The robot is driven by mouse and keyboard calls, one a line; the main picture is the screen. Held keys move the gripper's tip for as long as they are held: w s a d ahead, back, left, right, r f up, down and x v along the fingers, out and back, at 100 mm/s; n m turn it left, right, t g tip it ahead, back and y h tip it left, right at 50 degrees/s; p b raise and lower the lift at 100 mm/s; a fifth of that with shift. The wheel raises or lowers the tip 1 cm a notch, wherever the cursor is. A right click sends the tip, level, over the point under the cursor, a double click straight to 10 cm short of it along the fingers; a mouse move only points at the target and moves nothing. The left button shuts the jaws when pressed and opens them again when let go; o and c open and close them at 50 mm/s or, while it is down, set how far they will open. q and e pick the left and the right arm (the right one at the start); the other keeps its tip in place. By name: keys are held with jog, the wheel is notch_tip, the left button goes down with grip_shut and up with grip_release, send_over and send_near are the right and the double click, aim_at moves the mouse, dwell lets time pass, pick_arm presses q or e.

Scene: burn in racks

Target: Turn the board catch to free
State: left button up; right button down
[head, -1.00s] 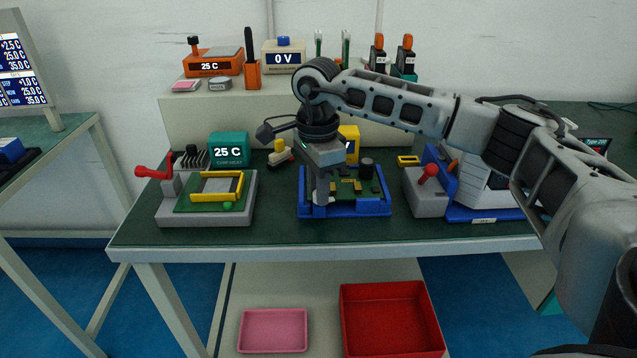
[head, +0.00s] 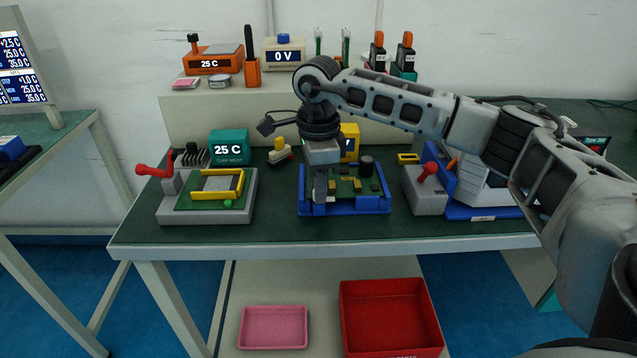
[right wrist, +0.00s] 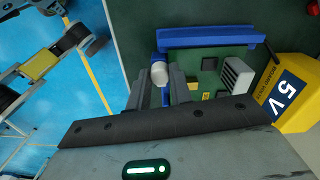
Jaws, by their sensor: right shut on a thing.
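A green circuit board (head: 352,188) lies in a blue holder (head: 345,210) at the middle of the bench. It also shows in the right wrist view (right wrist: 207,65). My right gripper (head: 319,205) points straight down at the holder's front left corner. In the right wrist view its fingers (right wrist: 161,92) are closed around a small part with a pale rounded end (right wrist: 160,73), which I take to be the board catch. The fingers hide most of it, and I cannot tell its exact angle. My left gripper is out of view.
A yellow 5 V block (right wrist: 290,95) stands close behind the holder. A grey fixture with a red lever (head: 245,205) is to the left and a grey block with a red lever (head: 427,200) to the right. A pink tray (head: 273,346) and red bin (head: 436,345) sit below.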

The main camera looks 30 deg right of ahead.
jog(key=c, duration=1.3)
grip_release()
jog(key=shift+o, duration=0.2)
jog(key=shift+r, duration=0.15)
notch_tip(320, 180, up, 16)
jog(key=p, duration=0.1)
jog(key=shift+w+d, duration=0.15)
jog(key=shift+w, duration=0.05)
